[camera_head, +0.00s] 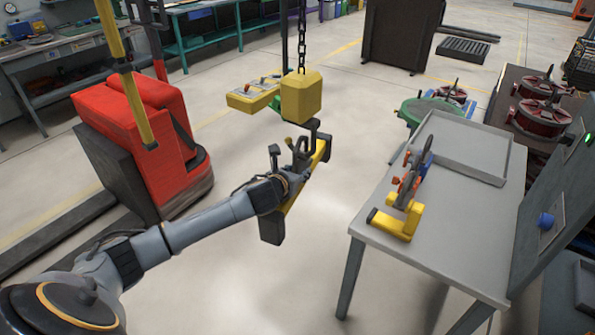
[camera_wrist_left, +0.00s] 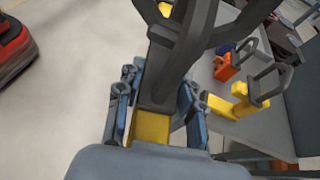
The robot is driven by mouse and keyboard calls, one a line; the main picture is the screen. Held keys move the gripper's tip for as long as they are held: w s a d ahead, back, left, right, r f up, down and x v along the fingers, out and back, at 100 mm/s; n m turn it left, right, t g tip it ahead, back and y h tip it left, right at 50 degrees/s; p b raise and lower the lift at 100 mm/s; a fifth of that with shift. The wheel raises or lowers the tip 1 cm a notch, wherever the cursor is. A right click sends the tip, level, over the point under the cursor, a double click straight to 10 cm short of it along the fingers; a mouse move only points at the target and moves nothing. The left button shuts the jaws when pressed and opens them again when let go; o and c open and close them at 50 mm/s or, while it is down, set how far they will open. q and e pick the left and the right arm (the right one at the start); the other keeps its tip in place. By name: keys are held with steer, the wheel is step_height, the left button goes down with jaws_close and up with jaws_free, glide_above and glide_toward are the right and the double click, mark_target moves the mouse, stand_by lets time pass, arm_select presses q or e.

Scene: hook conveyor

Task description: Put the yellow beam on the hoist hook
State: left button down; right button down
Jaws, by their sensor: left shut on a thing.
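The yellow beam (camera_head: 321,151) has dark ends and hangs in the air at a slant, held by my left gripper (camera_head: 295,172). The gripper's fingers hide its middle. In the left wrist view the beam (camera_wrist_left: 151,126) shows between the two fingers of the gripper (camera_wrist_left: 155,112), with a dark bracket above it. The hoist is a yellow block (camera_head: 301,96) on a dark chain (camera_head: 301,40). It hangs just above and behind the beam's far end. A dark hook-like part shows below the block, but I cannot tell whether it touches the beam. My right gripper is out of view.
A grey table (camera_head: 450,248) stands at right with a shallow tray (camera_head: 468,145), a yellow bracket (camera_head: 403,222) and orange clamps (camera_head: 408,186). A red pallet truck (camera_head: 140,150) stands at left. A yellow bar (camera_head: 130,95) crosses in front of it. The floor between truck and table is clear.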

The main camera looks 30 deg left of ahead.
arm_select(q)
steer(key=shift+f+b, duration=1)
steer(key=shift+f, duration=0.65)
steer(key=c, duration=0.8)
jaws_free()
steer(key=shift+o, duration=0.2)
steer(key=shift+s, duration=0.1)
steer(key=shift+f, duration=0.1)
steer(key=shift+s+f, duration=0.1)
steer(key=shift+f, duration=0.2)
steer(key=v, duration=1.2)
steer(key=shift+d+r, duration=0.1)
steer(key=shift+r, duration=0.2)
